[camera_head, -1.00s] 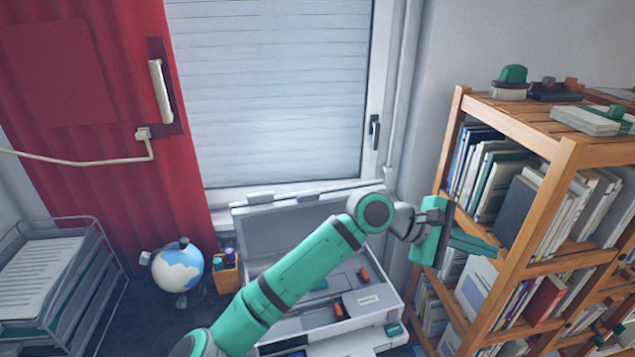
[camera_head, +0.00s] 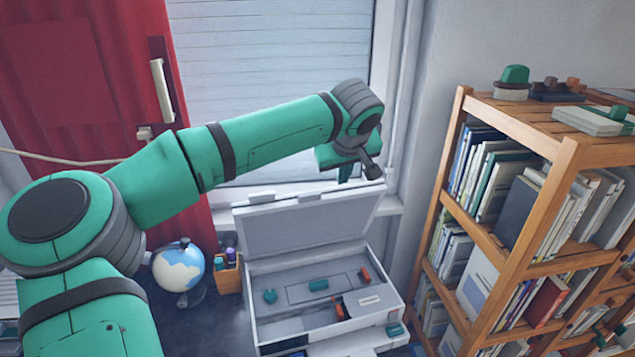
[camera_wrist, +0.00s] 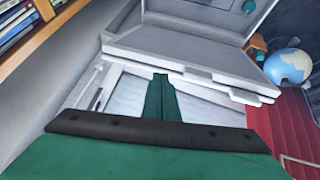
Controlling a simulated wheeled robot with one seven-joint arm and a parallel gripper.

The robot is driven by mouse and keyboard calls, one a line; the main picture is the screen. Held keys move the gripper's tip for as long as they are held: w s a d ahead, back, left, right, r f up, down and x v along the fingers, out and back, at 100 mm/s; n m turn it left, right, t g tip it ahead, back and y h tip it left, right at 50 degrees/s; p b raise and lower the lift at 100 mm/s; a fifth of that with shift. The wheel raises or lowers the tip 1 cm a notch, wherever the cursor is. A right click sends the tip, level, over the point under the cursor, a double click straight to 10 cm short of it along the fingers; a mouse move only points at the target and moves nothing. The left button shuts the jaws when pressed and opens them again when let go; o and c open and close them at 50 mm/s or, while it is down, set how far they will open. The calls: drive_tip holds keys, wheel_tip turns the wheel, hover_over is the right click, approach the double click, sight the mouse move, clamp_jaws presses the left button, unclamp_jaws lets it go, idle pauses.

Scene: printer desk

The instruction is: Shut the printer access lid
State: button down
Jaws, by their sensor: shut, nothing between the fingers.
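The printer (camera_head: 325,328) stands on the desk by the window with its access lid (camera_head: 305,222) raised, leaning back toward the window. Its open inside shows small teal and orange parts. My gripper (camera_head: 345,172) is up behind the lid, near the window and above the lid's top edge, and looks clear of it. In the wrist view my shut, empty fingers (camera_wrist: 161,98) point down past the lid (camera_wrist: 178,65), whose edge lies close beyond them. The fingertips are partly hidden by the wrist in the head view.
A wooden bookshelf (camera_head: 545,160) stands close on the right. A globe (camera_head: 178,267) and a pen holder (camera_head: 228,272) sit left of the printer. The window (camera_head: 270,60) and its frame are right behind my gripper.

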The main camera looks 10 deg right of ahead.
wheel_tip(320, 180, up, 4)
drive_tip(key=r+t+y, duration=0.1)
drive_tip(key=y, duration=0.1)
hover_over(317, 191)
drive_tip(key=s, duration=0.3)
drive_tip(key=x, duration=0.6)
drive_tip(key=d+x, duration=0.1)
drive_tip(key=x, duration=0.3)
drive_tip(key=shift+w, duration=0.15)
drive_tip(key=shift+f, duration=0.3)
drive_tip(key=s, duration=0.1)
drive_tip(key=s+a, duration=0.1)
drive_tip(key=shift+s+f, duration=0.35)
drive_tip(key=shift+f, duration=0.05)
drive_tip(key=shift+s+d+f, duration=0.15)
drive_tip(key=shift+s+d, duration=0.15)
drive_tip(key=shift+s, duration=0.2)
drive_tip(key=shift+d, duration=0.15)
drive_tip(key=shift+w, duration=0.1)
